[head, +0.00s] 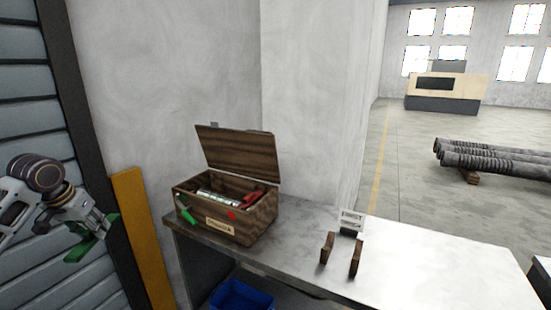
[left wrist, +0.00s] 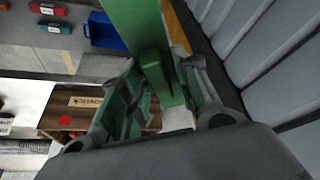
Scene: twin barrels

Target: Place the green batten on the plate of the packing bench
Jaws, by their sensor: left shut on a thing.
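My left gripper (head: 95,236) is at the left of the head view, left of the bench and apart from it. It is shut on the green batten (head: 77,252), only partly visible there. In the left wrist view the batten (left wrist: 128,28) is a long green bar running up from between the fingers of the gripper (left wrist: 160,95). I cannot make out a separate plate. My right gripper is not in view.
An open wooden box (head: 235,224) with several items stands at the bench's left end. A blue bin (head: 240,296) sits below the top. A yellow board (head: 140,235) and slatted shutter (head: 25,105) are near my left arm. The bench's right part is clear.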

